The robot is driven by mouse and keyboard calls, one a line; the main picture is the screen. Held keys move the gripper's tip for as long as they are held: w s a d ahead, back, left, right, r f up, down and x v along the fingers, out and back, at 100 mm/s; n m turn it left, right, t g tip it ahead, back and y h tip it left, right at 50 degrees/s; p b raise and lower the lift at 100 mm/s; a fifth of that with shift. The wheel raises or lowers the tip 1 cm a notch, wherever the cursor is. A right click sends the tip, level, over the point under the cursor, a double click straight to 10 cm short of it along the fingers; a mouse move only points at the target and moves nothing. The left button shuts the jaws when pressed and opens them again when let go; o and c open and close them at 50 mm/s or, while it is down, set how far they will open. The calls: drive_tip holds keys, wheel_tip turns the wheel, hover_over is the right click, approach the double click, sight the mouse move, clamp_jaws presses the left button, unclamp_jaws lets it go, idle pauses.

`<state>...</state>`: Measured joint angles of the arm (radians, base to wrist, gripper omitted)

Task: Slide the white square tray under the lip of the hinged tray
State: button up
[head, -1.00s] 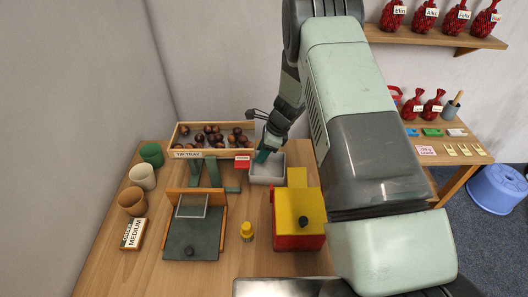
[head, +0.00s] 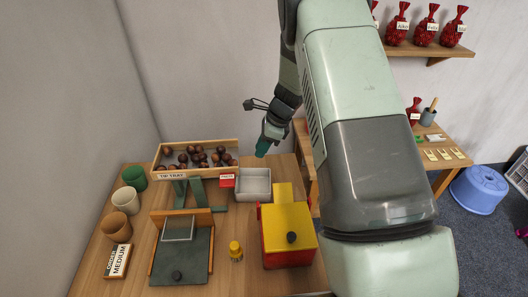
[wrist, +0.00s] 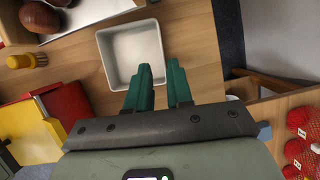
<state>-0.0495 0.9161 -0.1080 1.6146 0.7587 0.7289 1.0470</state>
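The white square tray (head: 254,194) is empty and lies flat on the table, just right of the red label in front of the tip tray. It also shows in the wrist view (wrist: 133,76). The hinged tray labelled TIP TRAY (head: 172,176) holds several chestnuts and stands at the back left of it on green supports. My gripper (head: 262,152) is above the table behind the white tray, apart from it. In the wrist view the two green fingers (wrist: 160,72) are spread a little with nothing between them.
A red box with a yellow top (head: 290,232) stands in front of the white tray. Several cups (head: 132,175) line the left edge. The table right of the tray is clear.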

drive_tip(key=shift+y, duration=0.5)
drive_tip(key=d, duration=0.3)
drive_tip(key=d+f, duration=0.1)
drive_tip(key=d, duration=0.1)
drive_tip(key=shift+s+d, duration=0.25)
drive_tip(key=shift+s, duration=0.1)
clamp_jaws()
drive_tip(key=s+d+n+y, duration=0.1)
drive_tip(key=s+d+y, duration=0.25)
drive_tip(key=d, duration=0.75)
drive_tip(key=x, duration=0.9)
drive_tip(key=shift+s+a+f, duration=0.2)
drive_tip(key=shift+a+f, duration=0.05)
drive_tip(key=shift+a, duration=0.05)
drive_tip(key=a, duration=0.3)
drive_tip(key=shift+a+f, duration=0.1)
drive_tip(key=shift+a, duration=0.5)
